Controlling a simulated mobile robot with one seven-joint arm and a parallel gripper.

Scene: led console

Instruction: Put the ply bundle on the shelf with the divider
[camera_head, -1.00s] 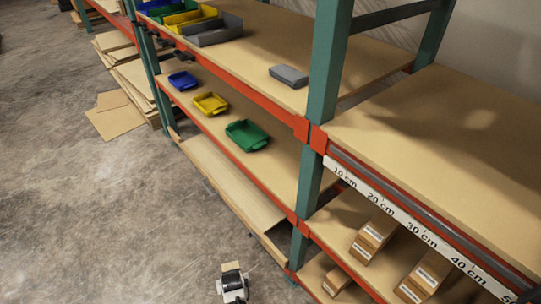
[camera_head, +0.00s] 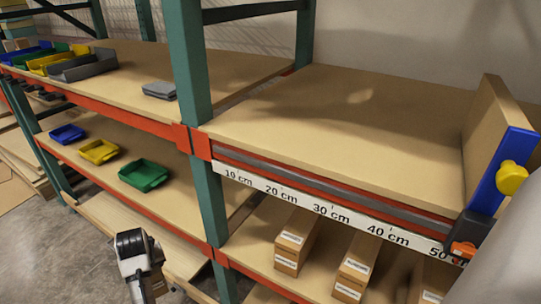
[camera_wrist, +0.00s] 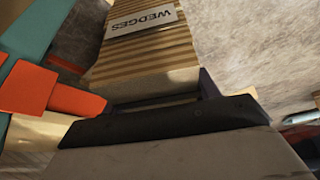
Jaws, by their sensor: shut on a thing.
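The ply bundle (camera_wrist: 145,55), a stack of thin layered strips with a white label reading "WEDGES", fills the upper middle of the wrist view. My gripper (camera_wrist: 165,108) is shut on its near end; only one dark jaw shows clearly. In the head view my arm's white and black end (camera_head: 138,260) is low at the left, in front of the lower shelves, and the bundle is hardly visible there. The shelf (camera_head: 330,125) at the upper right has a bare top. Its divider (camera_head: 490,135), an upright board with a blue edge and yellow knob, stands near the 50 cm mark.
A green upright post (camera_head: 195,80) with orange brackets borders the shelf at left. A scale strip (camera_head: 330,210) runs along its front. Boxes (camera_head: 297,240) sit on the shelf below. Coloured bins (camera_head: 145,173) and a grey item (camera_head: 160,90) are on the left shelves.

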